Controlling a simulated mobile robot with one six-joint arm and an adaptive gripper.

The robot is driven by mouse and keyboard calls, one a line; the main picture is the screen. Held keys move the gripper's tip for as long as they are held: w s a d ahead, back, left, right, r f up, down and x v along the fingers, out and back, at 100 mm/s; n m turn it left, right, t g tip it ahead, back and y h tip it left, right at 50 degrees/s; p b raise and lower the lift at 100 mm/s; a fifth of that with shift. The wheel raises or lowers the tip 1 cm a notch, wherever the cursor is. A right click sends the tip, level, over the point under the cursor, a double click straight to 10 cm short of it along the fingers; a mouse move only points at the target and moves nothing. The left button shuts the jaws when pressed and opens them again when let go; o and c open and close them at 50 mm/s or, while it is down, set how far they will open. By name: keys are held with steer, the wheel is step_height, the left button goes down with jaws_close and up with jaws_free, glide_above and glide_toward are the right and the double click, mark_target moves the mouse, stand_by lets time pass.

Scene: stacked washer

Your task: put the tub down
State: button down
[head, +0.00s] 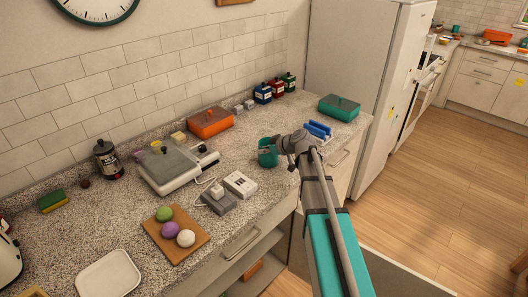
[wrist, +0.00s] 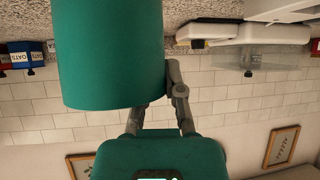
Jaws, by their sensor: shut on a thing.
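A teal tub (head: 267,154) is at the end of my arm, over the front part of the speckled counter (head: 255,188). My gripper (head: 279,146) is shut on the tub, holding its right side in the head view. In the wrist view, which is upside down, the tub (wrist: 112,50) fills the upper middle, and my gripper's fingers (wrist: 158,103) reach its edge. The tub's far side is hidden. I cannot tell whether its base touches the counter.
A white box (head: 240,184) and a grey device (head: 216,200) stand left of the tub. Blue items (head: 319,130) lie just behind my gripper. An orange container (head: 210,122), a green container (head: 340,107) and jars (head: 263,93) stand farther back. Bare counter lies around the tub.

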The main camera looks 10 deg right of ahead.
steer(key=c, duration=0.7)
jaws_free()
steer(key=shift+c, duration=0.2)
steer(key=p+v, duration=0.6)
steer(key=v, duration=0.6)
